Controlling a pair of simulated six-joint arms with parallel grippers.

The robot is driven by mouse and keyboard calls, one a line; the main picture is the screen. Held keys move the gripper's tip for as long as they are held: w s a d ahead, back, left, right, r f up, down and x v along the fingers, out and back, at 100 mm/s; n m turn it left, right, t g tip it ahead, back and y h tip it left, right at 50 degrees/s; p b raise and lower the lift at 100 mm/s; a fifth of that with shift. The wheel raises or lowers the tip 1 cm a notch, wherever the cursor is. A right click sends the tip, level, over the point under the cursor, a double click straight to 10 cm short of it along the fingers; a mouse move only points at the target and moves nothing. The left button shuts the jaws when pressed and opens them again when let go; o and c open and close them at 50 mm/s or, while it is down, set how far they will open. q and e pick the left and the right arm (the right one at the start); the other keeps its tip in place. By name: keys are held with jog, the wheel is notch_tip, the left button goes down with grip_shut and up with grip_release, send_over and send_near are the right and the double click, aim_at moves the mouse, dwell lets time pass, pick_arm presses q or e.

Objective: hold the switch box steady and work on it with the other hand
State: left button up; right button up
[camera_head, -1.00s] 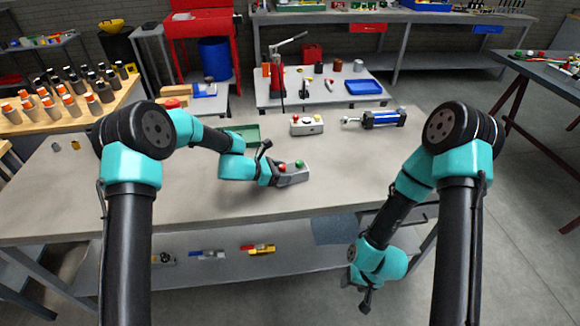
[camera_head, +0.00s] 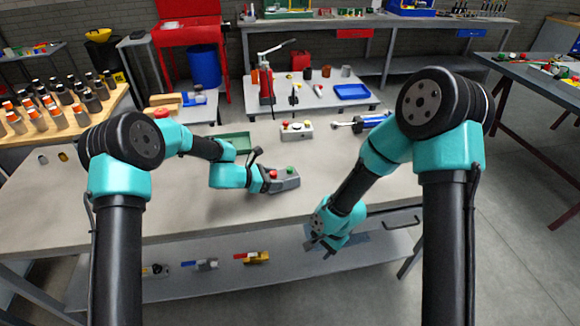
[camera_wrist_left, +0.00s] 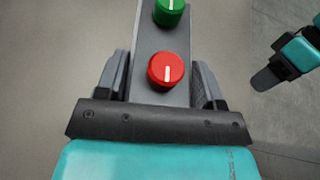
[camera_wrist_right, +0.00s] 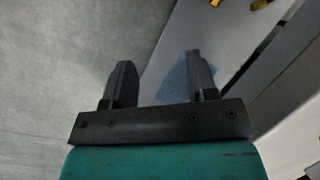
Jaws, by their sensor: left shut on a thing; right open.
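The grey switch box (camera_head: 287,182) lies on the table near its front middle, with a red knob and a green knob on top. The left wrist view shows the red knob (camera_wrist_left: 166,70) close to the jaws and the green knob (camera_wrist_left: 169,11) farther out. My left gripper (camera_head: 267,180) is shut on the red-knob end of the box, one finger on each side (camera_wrist_left: 160,88). My right gripper (camera_head: 318,246) is open and empty, beyond the table's front edge, right of and nearer than the box. The right wrist view (camera_wrist_right: 160,75) shows nothing between its fingers.
A second box with buttons (camera_head: 296,132), a blue cylinder (camera_head: 370,122) and a green tray (camera_head: 236,141) stand farther back on the table (camera_head: 130,205). The lower shelf (camera_head: 215,282) holds several small parts. Table space right of the switch box is clear.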

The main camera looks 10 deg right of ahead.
jog(key=w+a+r+m+h, duration=0.1)
jog(key=w+a+r+m, duration=0.25)
jog(key=r, duration=0.25)
notch_tip(320, 180, up, 19)
jog(key=n+h, duration=0.3)
jog(key=n, duration=0.6)
send_over(290, 168)
jog(key=shift+r, duration=0.2)
jog(key=shift+f, duration=0.1)
notch_tip(290, 168, down, 12)
jog(key=shift+r, duration=0.1)
jog(key=c, duration=0.9)
